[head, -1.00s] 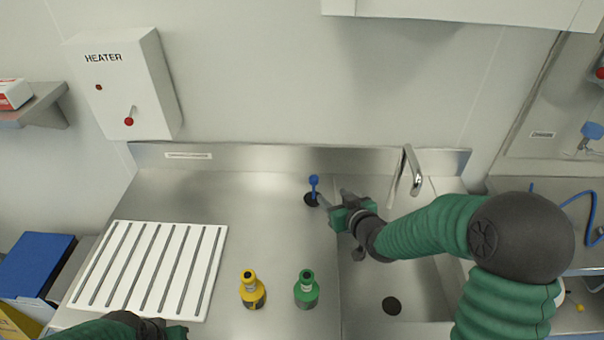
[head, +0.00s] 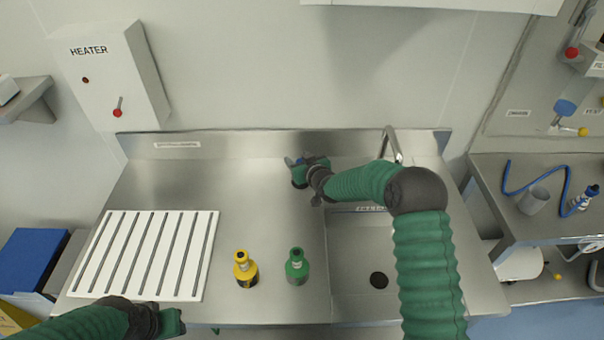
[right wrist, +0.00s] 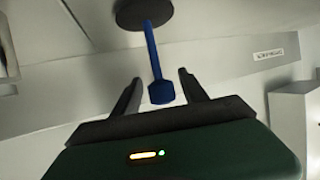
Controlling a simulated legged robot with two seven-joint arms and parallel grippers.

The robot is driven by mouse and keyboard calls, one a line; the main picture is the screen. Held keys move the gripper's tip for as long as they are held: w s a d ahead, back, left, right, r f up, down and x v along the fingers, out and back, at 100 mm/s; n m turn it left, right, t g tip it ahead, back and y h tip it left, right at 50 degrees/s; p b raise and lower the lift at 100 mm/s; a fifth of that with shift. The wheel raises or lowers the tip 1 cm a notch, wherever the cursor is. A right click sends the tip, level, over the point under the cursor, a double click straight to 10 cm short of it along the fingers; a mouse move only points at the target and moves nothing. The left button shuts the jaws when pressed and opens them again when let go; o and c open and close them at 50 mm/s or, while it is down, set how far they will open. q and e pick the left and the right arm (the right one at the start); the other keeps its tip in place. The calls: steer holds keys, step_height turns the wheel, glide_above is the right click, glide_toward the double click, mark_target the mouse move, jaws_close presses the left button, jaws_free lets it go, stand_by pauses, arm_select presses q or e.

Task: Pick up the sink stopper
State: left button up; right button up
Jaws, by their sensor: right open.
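The sink stopper is a dark round disc with a thin blue handle ending in a blue knob. In the right wrist view the stopper (right wrist: 155,62) has its knob between my right gripper's two fingers, with a gap on each side. The disc lies beyond the fingertips. My right gripper (right wrist: 160,78) is open and holds nothing. In the head view the right gripper (head: 305,163) is at the back of the counter, left of the sink, and mostly hides the stopper. My left gripper (head: 170,322) is at the lower left edge; its fingers do not show clearly.
A yellow bottle (head: 246,268) and a green bottle (head: 297,266) stand on the counter in front of the right gripper. A white slotted rack (head: 150,245) lies at left. The sink (head: 350,250) and faucet (head: 392,145) are at right. A back wall rises behind the counter.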

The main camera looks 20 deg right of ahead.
steer(key=shift+w+a+f, duration=0.15)
steer(key=shift+w+a, duration=0.1)
steer(key=shift+a, duration=0.05)
steer(key=shift+s+d, duration=0.1)
steer(key=shift+s, duration=0.1)
steer(key=c, duration=0.6)
steer(key=shift+d, duration=0.2)
jaws_close()
steer(key=shift+a+r, duration=0.15)
steer(key=shift+r, duration=0.05)
